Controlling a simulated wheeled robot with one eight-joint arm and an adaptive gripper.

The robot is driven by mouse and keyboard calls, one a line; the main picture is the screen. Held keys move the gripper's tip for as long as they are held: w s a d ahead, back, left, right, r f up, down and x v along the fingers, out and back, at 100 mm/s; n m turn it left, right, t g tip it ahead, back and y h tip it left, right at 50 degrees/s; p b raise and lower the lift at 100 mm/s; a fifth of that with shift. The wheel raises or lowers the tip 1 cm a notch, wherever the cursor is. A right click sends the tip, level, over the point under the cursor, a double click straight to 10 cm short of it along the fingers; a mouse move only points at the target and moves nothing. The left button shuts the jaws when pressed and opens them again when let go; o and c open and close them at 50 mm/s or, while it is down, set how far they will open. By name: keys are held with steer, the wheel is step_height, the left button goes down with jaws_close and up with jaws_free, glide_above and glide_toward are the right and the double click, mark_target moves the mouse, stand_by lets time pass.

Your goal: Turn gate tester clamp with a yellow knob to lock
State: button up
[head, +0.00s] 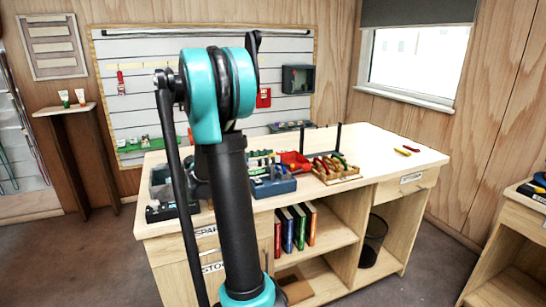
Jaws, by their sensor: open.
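I cannot make out a gate tester clamp or a yellow knob in the head view. A blue block-like device (272,184) stands on the workbench (395,160), just right of my arm, and small items sit on or behind it. It is too small to tell whether it is the tester. My own teal and black arm rises through the left middle of the picture and covers part of the bench's left side. My gripper cannot be made out in this view.
A wooden tray (338,176) of colourful tools and a red bin (294,160) stand mid-bench. Grey boxes (160,181) stand at the left end. Two small tools (403,152) lie at the right, where the top is mostly clear. Another bench (510,225) stands far right.

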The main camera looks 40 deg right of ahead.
steer(key=shift+x, duration=0.85)
jaws_close()
